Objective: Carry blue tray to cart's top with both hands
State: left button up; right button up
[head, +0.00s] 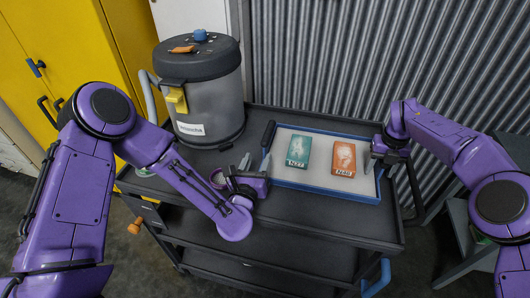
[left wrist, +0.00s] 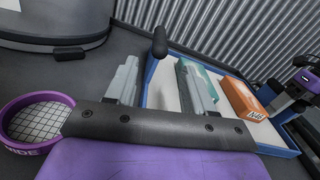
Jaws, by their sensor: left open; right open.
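The blue tray (head: 325,190) has a blue rim and a pale floor. It lies flat on the black top of a cart (head: 300,220). A teal box (head: 298,150) and an orange box (head: 344,157) lie in it. My left gripper (head: 256,162) is open at the tray's left side. In the left wrist view its fingers (left wrist: 160,82) appear on either side of the tray's left wall (left wrist: 153,68). My right gripper (head: 377,163) is open at the tray's right side; whether it touches the rim is unclear.
A grey bin with a dark lid (head: 205,95) stands on the cart behind left. A black rod-like piece (head: 268,136) rises by the tray's back left corner. A purple-ringed mesh item (left wrist: 38,122) is near my left gripper. Corrugated metal (head: 350,60) backs the cart.

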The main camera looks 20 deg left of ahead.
notch_tip(320, 180, up, 12)
jog(key=shift+f, duration=0.1)
pick_arm(q)
jog(key=o, duration=0.5)
jog(key=shift+a, duration=0.1)
jog(key=shift+s+a, duration=1.95)
jog(key=shift+a, duration=0.25)
jog(key=shift+r, duration=0.1)
notch_tip(320, 180, up, 5)
jog(key=p, duration=0.4)
pick_arm(e)
notch_tip(320, 180, up, 4)
